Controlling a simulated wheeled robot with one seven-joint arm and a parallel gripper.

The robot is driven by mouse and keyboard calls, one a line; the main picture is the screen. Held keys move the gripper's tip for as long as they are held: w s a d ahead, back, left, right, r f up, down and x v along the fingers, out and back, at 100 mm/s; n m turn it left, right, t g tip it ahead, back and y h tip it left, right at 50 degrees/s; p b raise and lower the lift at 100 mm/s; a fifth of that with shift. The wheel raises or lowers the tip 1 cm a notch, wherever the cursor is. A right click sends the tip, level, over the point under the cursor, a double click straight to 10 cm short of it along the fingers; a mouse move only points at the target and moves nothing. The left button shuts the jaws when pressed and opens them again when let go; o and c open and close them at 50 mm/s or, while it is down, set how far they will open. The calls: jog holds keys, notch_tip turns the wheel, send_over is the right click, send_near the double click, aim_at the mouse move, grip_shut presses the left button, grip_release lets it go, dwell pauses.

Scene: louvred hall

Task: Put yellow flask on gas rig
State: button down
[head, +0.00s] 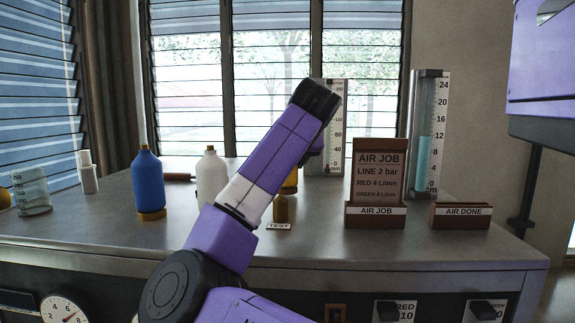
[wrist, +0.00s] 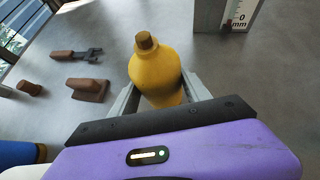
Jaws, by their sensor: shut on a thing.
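The yellow flask (wrist: 155,72), with a brown cap, stands between the two grey fingers of my gripper (wrist: 160,92) in the wrist view. The gripper is shut on the flask's body. In the head view my arm hides most of the flask (head: 290,182); a bit of yellow shows just right of the arm, and my fingers are hidden. A small brass fitting (head: 281,208) stands behind a TEST label (head: 279,226) on the bench. I cannot tell for certain which part is the gas rig. Whether the flask touches the bench is unclear.
A blue flask (head: 148,182) and a white flask (head: 211,175) stand left of my arm. A beaker (head: 32,192) is far left. An AIR JOB card holder (head: 375,216), an AIR DONE holder (head: 460,216) and a tall water column (head: 428,135) stand right.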

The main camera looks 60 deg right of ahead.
jog(key=shift+f, duration=0.25)
jog(key=shift+f, duration=0.2)
jog(key=c, duration=0.5)
grip_release()
jog(key=shift+r, duration=0.2)
jog(key=b+v, duration=0.1)
jog(key=v, duration=1.1)
